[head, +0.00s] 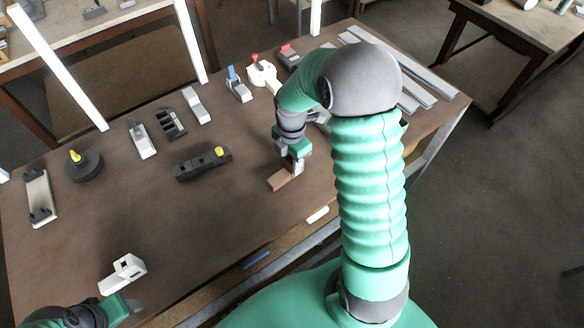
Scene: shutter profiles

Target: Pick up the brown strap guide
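A small brown piece (280,181), which fits the brown strap guide, lies on the brown table near the middle. My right gripper (297,168) points down right at its right end. The fingers overlap that end of the piece in the head view, and I cannot tell whether they are closed on it. My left gripper (134,305) is low at the bottom left, far from the brown piece and just below a white part; its finger opening is not clear.
A black block with a yellow knob (203,165) lies left of the brown piece. The white part (122,273) is at the front left. A round black part (84,166) and several fittings line the back. Long grey profiles (425,84) lie at the right.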

